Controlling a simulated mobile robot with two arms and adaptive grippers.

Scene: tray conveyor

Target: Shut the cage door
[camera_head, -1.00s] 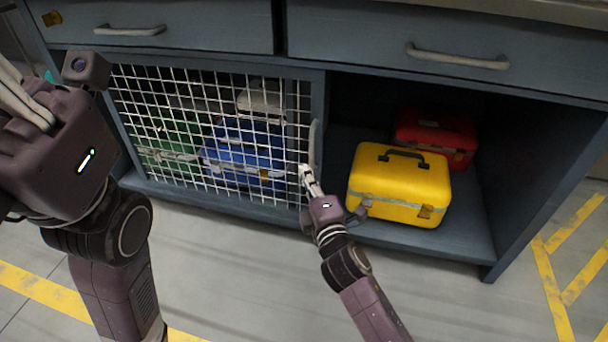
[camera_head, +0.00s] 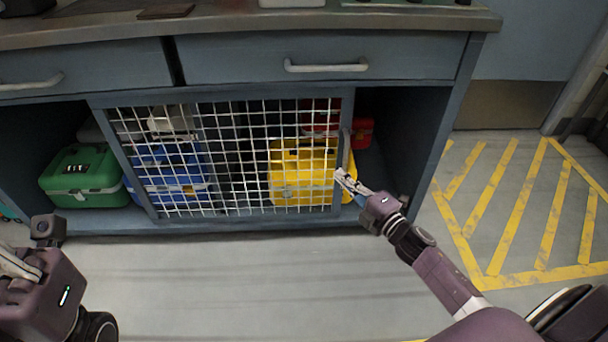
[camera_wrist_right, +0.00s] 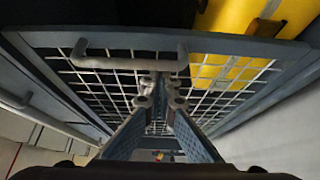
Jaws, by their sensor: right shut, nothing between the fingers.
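The cage door (camera_head: 235,165) is a white wire grid in a grey-blue frame on the lower cabinet. It stands in front of the blue case (camera_head: 170,180) and most of the yellow case (camera_head: 300,170). Its pale upright handle (camera_head: 347,150) is on its right edge and also shows in the right wrist view (camera_wrist_right: 130,62). My right gripper (camera_head: 345,178) is shut and empty, its fingertips at the door's right edge close to the handle; contact is unclear. My left gripper (camera_head: 14,266) is at the lower left, away from the door, partly cut off by the frame.
A green case (camera_head: 85,178) sits in the uncovered left part of the cabinet. A red case (camera_head: 362,132) shows partly beyond the door's right edge, where the cabinet is open. Drawers with handles (camera_head: 325,67) run above. The grey floor (camera_head: 240,280) in front is clear.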

